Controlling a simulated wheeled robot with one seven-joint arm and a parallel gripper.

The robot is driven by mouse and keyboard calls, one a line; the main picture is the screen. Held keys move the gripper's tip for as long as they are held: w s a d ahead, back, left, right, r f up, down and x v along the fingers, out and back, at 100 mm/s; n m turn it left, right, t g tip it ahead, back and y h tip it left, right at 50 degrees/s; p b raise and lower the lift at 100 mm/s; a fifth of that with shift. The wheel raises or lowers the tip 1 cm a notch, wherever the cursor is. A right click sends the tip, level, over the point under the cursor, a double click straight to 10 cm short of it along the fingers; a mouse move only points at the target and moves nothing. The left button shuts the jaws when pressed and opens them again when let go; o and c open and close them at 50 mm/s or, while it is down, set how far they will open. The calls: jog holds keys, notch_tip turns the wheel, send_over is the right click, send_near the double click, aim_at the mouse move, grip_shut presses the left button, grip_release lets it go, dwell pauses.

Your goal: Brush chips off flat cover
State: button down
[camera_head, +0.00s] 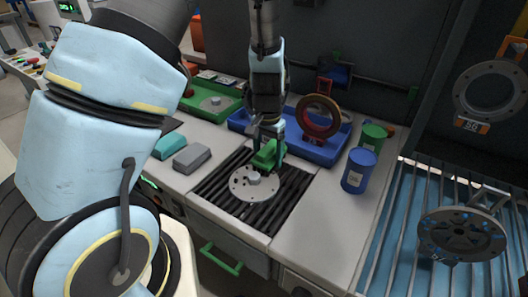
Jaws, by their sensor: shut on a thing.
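The flat cover (243,189) is a pale grey disc with a raised hub in its middle. It lies on a dark slatted grate set into the bench. My gripper (270,143) points down above the back right edge of the cover. It is shut on a green brush (266,157), held low at the cover's back right side. I cannot tell whether the bristles touch the cover. Chips on the cover are too small to make out.
A grey block (192,158) and a teal block (170,145) lie left of the grate (283,203). A blue tray (330,152) with a ring part (318,112) stands behind. Blue (358,170) and green (374,137) cans stand right.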

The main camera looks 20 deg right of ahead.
jog(key=shift+s+d+f, duration=0.1)
jog(key=shift+s+d, duration=0.55)
jog(key=shift+s, duration=0.25)
jog(key=shift+w+a, duration=0.7)
jog(key=shift+w, duration=0.15)
jog(key=shift+w+a, duration=0.65)
jog(key=shift+w, duration=0.2)
jog(key=shift+s+d, duration=0.65)
jog(key=shift+s, duration=0.15)
jog(key=shift+s+d+f, duration=0.1)
jog(key=shift+s+d, duration=0.6)
jog(key=shift+s, duration=0.2)
notch_tip(320, 180, up, 6)
jog(key=p, duration=0.5)
